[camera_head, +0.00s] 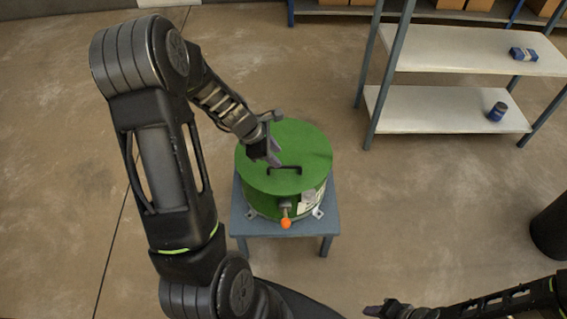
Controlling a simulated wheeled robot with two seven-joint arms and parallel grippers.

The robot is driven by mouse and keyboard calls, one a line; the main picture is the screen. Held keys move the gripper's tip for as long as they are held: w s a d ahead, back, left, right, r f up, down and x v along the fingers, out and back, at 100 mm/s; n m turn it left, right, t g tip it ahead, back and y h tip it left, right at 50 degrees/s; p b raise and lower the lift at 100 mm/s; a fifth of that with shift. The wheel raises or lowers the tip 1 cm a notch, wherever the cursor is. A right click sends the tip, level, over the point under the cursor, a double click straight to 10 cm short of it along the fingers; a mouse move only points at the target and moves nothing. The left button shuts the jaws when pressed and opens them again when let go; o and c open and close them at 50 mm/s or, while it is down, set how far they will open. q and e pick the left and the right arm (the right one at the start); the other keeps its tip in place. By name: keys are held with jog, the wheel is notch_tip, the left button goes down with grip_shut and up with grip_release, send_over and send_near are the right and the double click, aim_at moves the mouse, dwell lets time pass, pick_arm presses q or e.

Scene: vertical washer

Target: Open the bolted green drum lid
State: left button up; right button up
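The green drum (260,203) stands upright on a small blue-grey table (240,224). Its round green lid (308,147) lies flat on top and looks shut, with a dark bar handle (285,170) near the middle. A latch or bolt with an orange knob (286,223) is on the drum's front side. My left gripper (272,157) is over the left part of the lid, just left of and behind the handle; the gap between its fingers is not clear, and I cannot tell if it touches the lid. My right gripper (385,309) is low at the bottom edge, away from the drum.
A dark bin (552,228) is at the right edge. The floor around the table is clear.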

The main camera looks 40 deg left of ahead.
aim_at(283, 168)
pick_arm(q)
jog(key=b+x, duration=0.1)
jog(key=x, duration=0.5)
jog(key=shift+w+d+f+b, duration=0.1)
jog(key=shift+w+f+b, duration=0.05)
jog(key=shift+f+b, duration=0.25)
jog(key=shift+r, duration=0.1)
jog(key=shift+c, duration=0.5)
grip_shut()
dwell(0.4)
